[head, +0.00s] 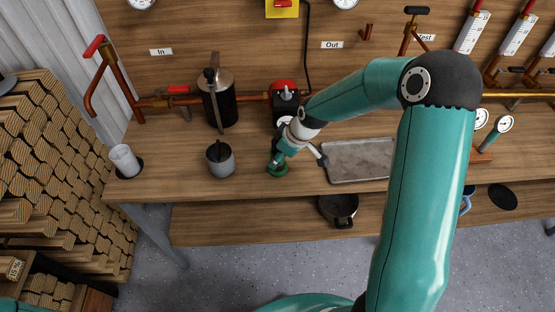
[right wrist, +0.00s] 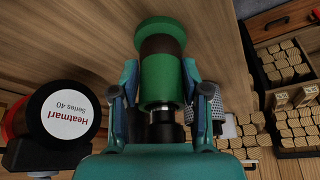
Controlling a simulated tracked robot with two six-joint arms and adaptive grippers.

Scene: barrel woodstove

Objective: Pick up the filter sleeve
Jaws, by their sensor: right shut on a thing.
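The filter sleeve, which I take to be the green cylinder (head: 278,170) with a brown band, is on or just above the wooden bench near its front edge. In the right wrist view the sleeve (right wrist: 162,70) sits between my two fingers, its flared green end pointing away from the palm. My right gripper (head: 283,158) reaches down from the right and is shut on it; the fingers hide part of it in the head view. I cannot tell whether it touches the bench. My left gripper is not in view.
A grey cup (head: 221,164) stands left of my right gripper, and a pale cup (head: 125,160) sits farther left. A grey tray (head: 360,161) lies close on the right. A red-and-black pump (head: 285,92) and a dark canister (head: 218,102) stand behind. A black pot (head: 340,208) is on the lower shelf.

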